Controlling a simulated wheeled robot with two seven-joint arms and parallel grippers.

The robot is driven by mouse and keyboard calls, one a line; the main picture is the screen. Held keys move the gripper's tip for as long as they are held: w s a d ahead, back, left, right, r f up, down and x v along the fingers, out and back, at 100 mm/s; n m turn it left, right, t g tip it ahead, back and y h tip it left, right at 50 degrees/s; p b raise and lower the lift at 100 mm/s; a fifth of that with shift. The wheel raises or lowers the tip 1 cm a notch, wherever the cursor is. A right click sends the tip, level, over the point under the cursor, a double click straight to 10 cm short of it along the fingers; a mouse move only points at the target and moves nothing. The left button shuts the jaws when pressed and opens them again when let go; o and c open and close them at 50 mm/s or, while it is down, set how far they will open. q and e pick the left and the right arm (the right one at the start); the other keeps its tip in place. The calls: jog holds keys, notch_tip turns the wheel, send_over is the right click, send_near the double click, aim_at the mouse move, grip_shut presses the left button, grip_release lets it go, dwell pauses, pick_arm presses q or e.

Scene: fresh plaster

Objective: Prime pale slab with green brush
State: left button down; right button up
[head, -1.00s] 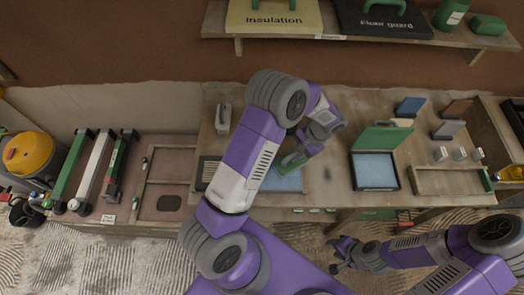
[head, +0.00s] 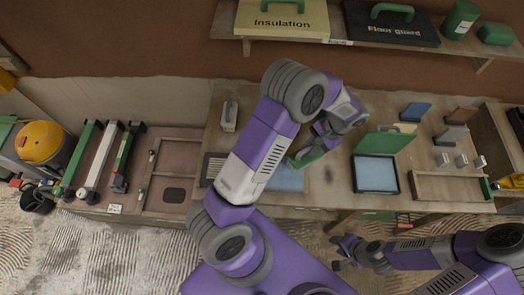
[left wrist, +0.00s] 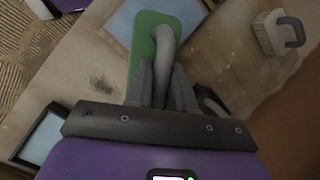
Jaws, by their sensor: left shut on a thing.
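A green brush with a grey handle (left wrist: 146,40) is in my left gripper (left wrist: 162,88), whose fingers are shut around the handle. In the head view the green brush (head: 304,157) shows beside my left gripper (head: 324,138), at the right part of the pale blue slab (head: 288,180). My arm hides part of the slab. The slab also shows in the left wrist view (left wrist: 118,20), partly covered by the brush. I cannot tell whether brush and slab touch. My right gripper (head: 347,253) is apart, in front of the bench, with fingers spread and nothing between them.
A shallow dark tray with a pale blue inside (head: 375,190) and a raised green lid (head: 384,142) stands right of the slab. A pale brush with a dark handle (head: 229,116) lies at the back left. A wooden frame (head: 450,188) is farther right. A shelf (head: 345,43) hangs above.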

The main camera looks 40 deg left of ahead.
pick_arm(q)
jog(key=shift+r+p, duration=0.45)
jog(key=shift+r, duration=0.55)
